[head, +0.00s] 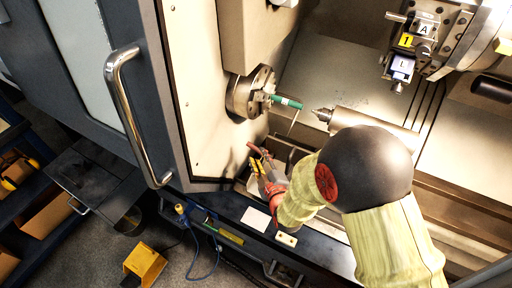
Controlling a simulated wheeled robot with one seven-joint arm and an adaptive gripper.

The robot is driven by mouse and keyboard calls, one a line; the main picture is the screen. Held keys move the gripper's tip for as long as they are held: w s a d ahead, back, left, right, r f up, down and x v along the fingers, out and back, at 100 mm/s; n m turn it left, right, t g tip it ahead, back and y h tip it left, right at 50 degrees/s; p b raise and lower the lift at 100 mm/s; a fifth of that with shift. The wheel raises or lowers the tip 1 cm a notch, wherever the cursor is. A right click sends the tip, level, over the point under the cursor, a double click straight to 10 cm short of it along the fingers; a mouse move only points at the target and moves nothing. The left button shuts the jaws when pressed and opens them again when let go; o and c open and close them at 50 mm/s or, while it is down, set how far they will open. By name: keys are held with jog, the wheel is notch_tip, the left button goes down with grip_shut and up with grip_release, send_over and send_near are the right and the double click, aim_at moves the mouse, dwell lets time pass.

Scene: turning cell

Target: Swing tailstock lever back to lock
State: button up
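The tailstock quill (372,127) with its pointed centre (321,114) lies in the machine to the right of the chuck (252,92). I cannot pick out the tailstock lever; my arm covers part of the area at the tailstock. My gripper (256,158) is low in front of the chuck, over the front edge of the machine opening, apart from the quill and centre. Its fingers point to the upper left and are small and partly mixed with red and yellow parts, so their opening is unclear. I see nothing clearly held.
A green-ended piece (287,102) sticks out of the chuck toward the centre. The tool turret (440,40) hangs at the upper right. The door with its chrome handle (133,120) stands at the left. A yellow pedal box (145,264) and a blue cable (216,258) are below.

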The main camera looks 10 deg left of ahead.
aim_at(255, 150)
jog(key=b+x, duration=0.1)
jog(key=x, duration=0.6)
jog(key=shift+c, duration=0.5)
grip_shut()
dwell(0.4)
